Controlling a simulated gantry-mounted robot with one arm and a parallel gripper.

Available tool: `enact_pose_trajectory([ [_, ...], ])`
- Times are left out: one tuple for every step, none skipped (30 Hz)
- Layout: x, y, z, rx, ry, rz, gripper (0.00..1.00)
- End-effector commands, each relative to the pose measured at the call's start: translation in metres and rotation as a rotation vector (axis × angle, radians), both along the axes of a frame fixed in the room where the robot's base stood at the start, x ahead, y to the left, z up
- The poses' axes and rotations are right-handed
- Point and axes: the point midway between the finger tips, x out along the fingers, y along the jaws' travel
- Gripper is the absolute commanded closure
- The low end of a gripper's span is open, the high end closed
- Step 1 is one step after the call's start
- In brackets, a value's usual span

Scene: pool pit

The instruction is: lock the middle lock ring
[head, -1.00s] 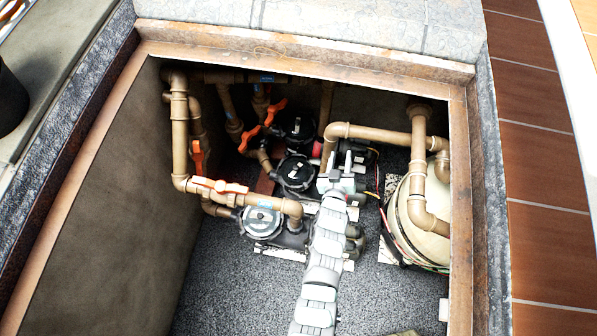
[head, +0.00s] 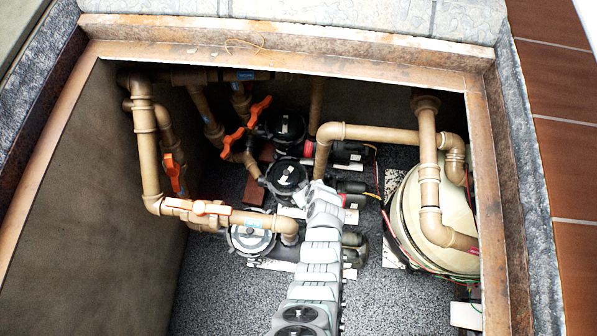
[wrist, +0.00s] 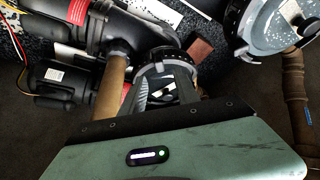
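The middle lock ring (head: 287,178) is a black ring around the lid of the middle pump, with a white label on the lid. In the wrist view the ring (wrist: 165,66) is straight in front of my gripper (wrist: 163,92). Two grey fingers stand apart over the lid, with part of the lid and its label showing between them. I cannot tell whether they touch the ring. The green gripper body hides the near part of the lid. In the head view my arm reaches in just right of the middle pump, and the fingers are not visible.
The front pump's clear-lidded ring (head: 250,238) and the back pump's ring (head: 287,130) flank the middle one. Brown pipes with orange valve handles (head: 198,207) run along the left. A beige tank (head: 435,225) with wires stands at right. Pit walls enclose everything.

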Motion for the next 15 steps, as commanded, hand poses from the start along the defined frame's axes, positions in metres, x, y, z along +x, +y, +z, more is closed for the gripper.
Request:
enact_pose_trajectory([
  [0.004, 0.002, -0.009, 0.002, -0.001, -0.003, 0.63],
  [0.005, 0.003, -0.013, 0.003, 0.002, -0.002, 0.63],
  [0.006, 0.005, -0.018, 0.003, 0.003, -0.002, 0.63],
  [0.007, 0.006, -0.021, 0.003, 0.003, -0.002, 0.63],
  [0.008, 0.006, -0.026, 0.003, 0.002, -0.002, 0.63],
  [0.010, 0.007, -0.032, 0.003, 0.002, -0.002, 0.63],
  [0.011, 0.008, -0.035, 0.003, 0.000, -0.003, 0.63],
  [0.014, 0.008, -0.038, 0.002, -0.001, -0.002, 0.63],
  [0.016, 0.009, -0.041, 0.002, -0.001, -0.002, 0.63],
  [0.016, 0.010, -0.044, 0.001, 0.000, -0.002, 0.63],
  [0.016, 0.011, -0.049, 0.002, 0.001, -0.001, 0.63],
  [0.017, 0.011, -0.054, 0.002, 0.002, -0.002, 0.63],
  [0.018, 0.012, -0.056, 0.003, 0.002, -0.003, 0.63],
  [0.019, 0.012, -0.058, 0.002, 0.000, -0.003, 0.63],
  [0.022, 0.013, -0.060, 0.001, -0.003, -0.003, 0.63],
])
